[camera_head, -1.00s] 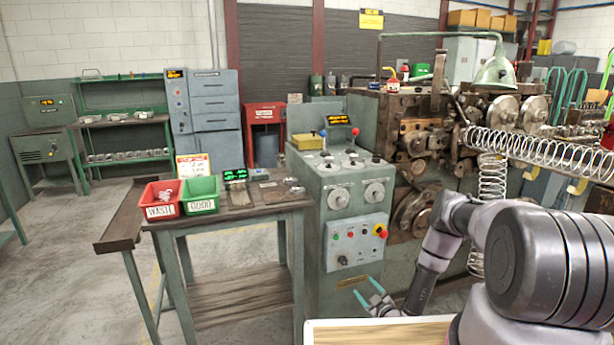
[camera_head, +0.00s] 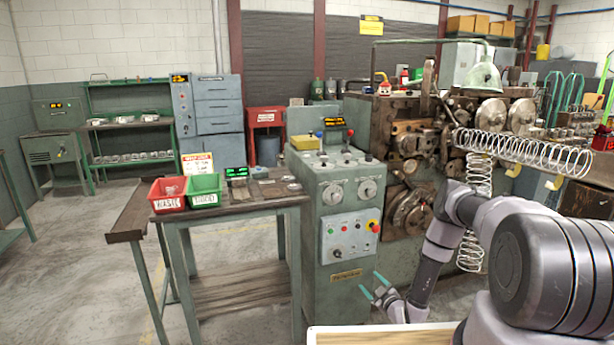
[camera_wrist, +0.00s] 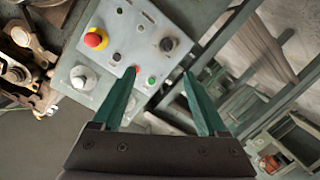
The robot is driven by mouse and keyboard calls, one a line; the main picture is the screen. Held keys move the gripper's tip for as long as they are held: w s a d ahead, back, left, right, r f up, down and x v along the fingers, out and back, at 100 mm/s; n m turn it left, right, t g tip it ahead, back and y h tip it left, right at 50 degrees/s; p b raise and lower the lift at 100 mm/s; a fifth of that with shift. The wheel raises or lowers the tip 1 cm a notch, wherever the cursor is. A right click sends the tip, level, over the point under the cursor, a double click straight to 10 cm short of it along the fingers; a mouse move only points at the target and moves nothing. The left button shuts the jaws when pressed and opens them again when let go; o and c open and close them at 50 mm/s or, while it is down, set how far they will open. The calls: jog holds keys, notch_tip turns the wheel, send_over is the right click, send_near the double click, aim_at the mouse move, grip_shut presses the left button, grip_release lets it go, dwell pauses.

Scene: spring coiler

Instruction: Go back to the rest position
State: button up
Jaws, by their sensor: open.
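My gripper (camera_head: 373,286) has two green fingers that stand apart with nothing between them. In the head view it hangs low in front of the machine's green control cabinet (camera_head: 345,283), near its lower right side. In the wrist view the fingers (camera_wrist: 160,95) point toward the cabinet's button panel (camera_wrist: 125,50), which has a red knob on yellow (camera_wrist: 96,39) and small buttons. I cannot tell the exact gap to the panel, but no touch shows. My arm comes in from the right of the head view.
A side table (camera_head: 235,207) carries a red bin (camera_head: 167,204) and a green bin (camera_head: 203,201). The coiling machine (camera_head: 410,140) and long springs (camera_head: 525,150) stand behind my arm. A light board edge (camera_head: 385,337) lies below the gripper. Open floor (camera_head: 80,270) is at left.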

jog(key=w+d+r+m+g+h, duration=0.1)
jog(key=w+d+r, duration=0.2)
jog(key=w+r, duration=0.5)
jog(key=w+d+r+m+g+h, duration=0.15)
jog(key=w+r, duration=0.35)
jog(key=r, duration=0.8)
jog(key=s+d+r+m+g+h, duration=0.1)
jog(key=s+r+m, duration=0.1)
jog(key=r, duration=1)
jog(key=s+d+r+m+g+h, duration=0.1)
jog(key=s+d+r+m, duration=0.1)
jog(key=r, duration=1)
jog(key=s+a+r+m+g, duration=0.2)
jog(key=s+r+m, duration=0.2)
jog(key=s+r, duration=1.35)
jog(key=s+a+r+m+g+y, duration=0.1)
jog(key=s+a+m, duration=0.1)
jog(key=s, duration=1)
jog(key=s+a+r+m+g+y, duration=0.1)
jog(key=s+a+r+m, duration=0.1)
jog(key=s, duration=1.1)
jog(key=shift+a+r, duration=0.2)
jog(key=shift+r, duration=0.1)
